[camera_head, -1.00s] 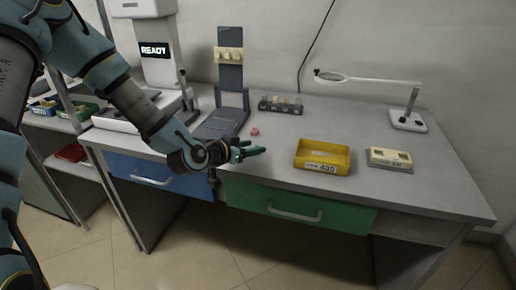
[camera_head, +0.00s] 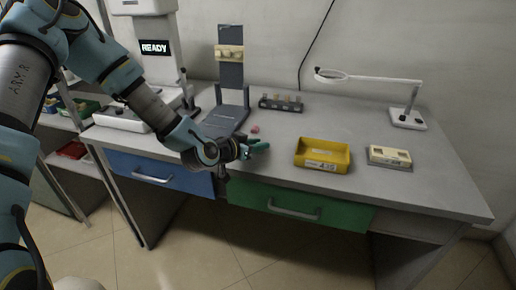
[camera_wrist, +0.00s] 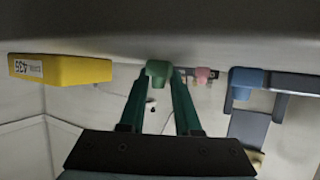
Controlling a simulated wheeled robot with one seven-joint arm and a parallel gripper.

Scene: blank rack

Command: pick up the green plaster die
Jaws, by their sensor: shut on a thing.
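The green plaster die (camera_wrist: 158,69) is a small green block at the fingertips in the wrist view, between the two teal fingers. My gripper (camera_wrist: 162,76) is shut on it. In the head view my gripper (camera_head: 257,147) is low over the front part of the grey bench, left of the yellow bin. I cannot make out the die clearly there, as the fingers and wrist cover it.
A pink piece (camera_head: 255,129) lies just behind my gripper. The yellow bin (camera_head: 322,166) and a beige box (camera_head: 390,157) stand to the right. A dark upright stand (camera_head: 231,75), a small rack (camera_head: 281,106) and a magnifier lamp (camera_head: 407,118) stand farther back.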

